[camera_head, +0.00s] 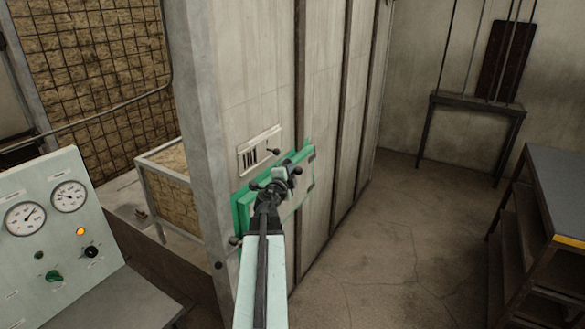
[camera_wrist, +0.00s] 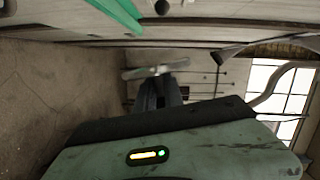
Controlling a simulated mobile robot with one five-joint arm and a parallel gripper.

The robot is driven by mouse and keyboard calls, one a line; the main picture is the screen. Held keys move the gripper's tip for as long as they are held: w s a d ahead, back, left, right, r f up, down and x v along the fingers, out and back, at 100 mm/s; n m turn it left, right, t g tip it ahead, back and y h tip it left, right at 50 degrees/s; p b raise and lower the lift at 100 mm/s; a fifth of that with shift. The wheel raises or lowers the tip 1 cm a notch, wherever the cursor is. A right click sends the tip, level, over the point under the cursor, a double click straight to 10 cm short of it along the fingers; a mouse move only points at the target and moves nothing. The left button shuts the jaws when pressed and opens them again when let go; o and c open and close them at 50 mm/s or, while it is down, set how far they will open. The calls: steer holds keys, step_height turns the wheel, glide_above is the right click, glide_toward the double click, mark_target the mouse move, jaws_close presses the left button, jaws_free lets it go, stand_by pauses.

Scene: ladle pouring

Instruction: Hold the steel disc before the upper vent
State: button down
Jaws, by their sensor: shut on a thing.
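My gripper (camera_head: 272,186) is at the end of my pale green arm, in front of the tall panelled wall in the head view. It is shut on a small grey piece, which I take for the steel disc (camera_head: 281,172). In the wrist view the disc (camera_wrist: 150,71) shows nearly edge-on, as a thin light bar across the dark fingers (camera_wrist: 160,92). A pale plate with dark slots, likely the upper vent (camera_head: 250,157), sits on the wall just above and left of my gripper. I cannot tell the gap between disc and wall.
A green-framed panel (camera_head: 241,213) lies behind and below my gripper, partly hidden by it. A gauge console (camera_head: 60,225) stands at the left. A dark bench (camera_head: 560,185) stands at the right. The floor (camera_head: 385,235) between wall and bench is clear.

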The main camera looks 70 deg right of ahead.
steer(key=w+d, duration=0.3)
steer(key=w, duration=0.8)
steer(key=shift+w, duration=0.3)
stand_by(3.9)
stand_by(0.7)
steer(key=shift+s+a, duration=0.5)
steer(key=shift+s, duration=1.45)
steer(key=shift+s+a, duration=0.5)
steer(key=shift+s, duration=1.4)
steer(key=shift+s+a, duration=0.5)
steer(key=shift+s, duration=1.45)
step_height(320, 180, down, 3)
steer(key=b, duration=0.2)
steer(key=shift+r+b, duration=0.1)
steer(key=shift+b, duration=0.3)
